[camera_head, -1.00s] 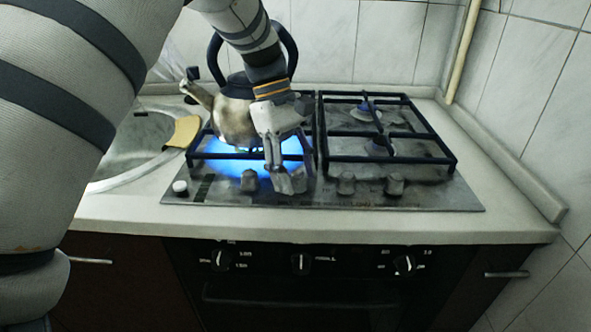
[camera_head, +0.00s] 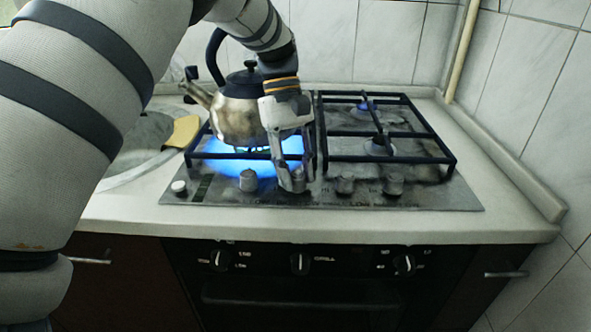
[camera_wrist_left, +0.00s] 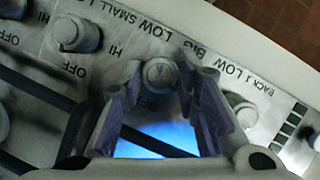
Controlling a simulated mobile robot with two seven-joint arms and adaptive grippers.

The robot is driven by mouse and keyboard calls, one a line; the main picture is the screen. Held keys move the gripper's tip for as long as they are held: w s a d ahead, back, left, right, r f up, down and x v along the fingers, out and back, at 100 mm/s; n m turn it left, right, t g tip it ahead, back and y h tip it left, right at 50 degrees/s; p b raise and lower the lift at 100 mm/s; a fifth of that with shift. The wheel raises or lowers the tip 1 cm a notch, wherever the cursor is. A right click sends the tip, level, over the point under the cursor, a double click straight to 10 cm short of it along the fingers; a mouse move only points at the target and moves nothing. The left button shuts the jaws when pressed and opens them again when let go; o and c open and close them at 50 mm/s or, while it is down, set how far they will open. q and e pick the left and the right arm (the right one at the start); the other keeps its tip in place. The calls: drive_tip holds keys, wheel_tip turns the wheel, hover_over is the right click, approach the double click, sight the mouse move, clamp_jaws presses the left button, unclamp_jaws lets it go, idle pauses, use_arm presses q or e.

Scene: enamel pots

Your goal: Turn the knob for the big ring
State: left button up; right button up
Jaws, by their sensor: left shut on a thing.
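My left gripper (camera_head: 291,184) is shut on the big-ring knob (camera_wrist_left: 160,74), in the front row of the stove. In the left wrist view the knob sits between the two fingers (camera_wrist_left: 158,92), beside the printed words LOW and BIG. In the head view the gripper covers most of this knob. Blue flame glows under the kettle (camera_head: 236,118) and shows in the left wrist view (camera_wrist_left: 165,138). My right gripper is not in view.
Neighbouring knobs stand close on both sides: one to the left (camera_head: 248,180), two to the right (camera_head: 345,183) (camera_head: 393,184). A white button (camera_head: 179,187) is at the far left. Black grates (camera_head: 385,157) rise behind. A sink (camera_head: 130,150) with a yellow sponge (camera_head: 184,131) is left.

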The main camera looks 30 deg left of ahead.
use_arm(q)
drive_tip(key=m+g+y, duration=0.1)
drive_tip(key=m, duration=0.2)
drive_tip(key=shift+w+f+m, duration=0.1)
drive_tip(key=shift+m, duration=0.3)
drive_tip(key=m+y, duration=0.1)
drive_tip(key=m, duration=0.2)
drive_tip(key=shift+d+m+g, duration=0.15)
drive_tip(key=shift+m+g, duration=0.15)
drive_tip(key=shift+g, duration=0.1)
drive_tip(key=m+y, duration=0.1)
drive_tip(key=m, duration=0.2)
drive_tip(key=shift+d+m+y, duration=0.1)
drive_tip(key=shift+m+y, duration=0.8)
drive_tip(key=shift+m, duration=0.9)
drive_tip(key=o, duration=1.1)
drive_tip(key=shift+o, duration=0.2)
